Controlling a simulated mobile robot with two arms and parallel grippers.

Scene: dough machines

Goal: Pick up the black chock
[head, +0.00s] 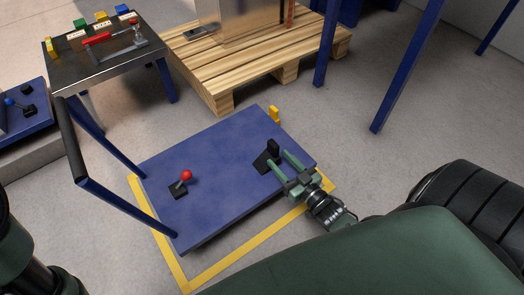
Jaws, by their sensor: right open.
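The black chock (264,161) sits on the blue trolley platform (225,150), towards its right end. My right gripper (281,160) reaches in from the lower right, with its two green fingers apart, close to the chock. The fingers overlap the chock's near side in the picture; I cannot tell whether they touch it. My left arm shows only at the lower left edge, and its gripper is out of the picture.
A red-knobbed lever on a black base (179,188) stands on the platform's left part. A small yellow piece (274,114) is at its far edge. Yellow tape (245,245) marks the floor. A wooden pallet (265,72) and a dark table (105,65) stand behind.

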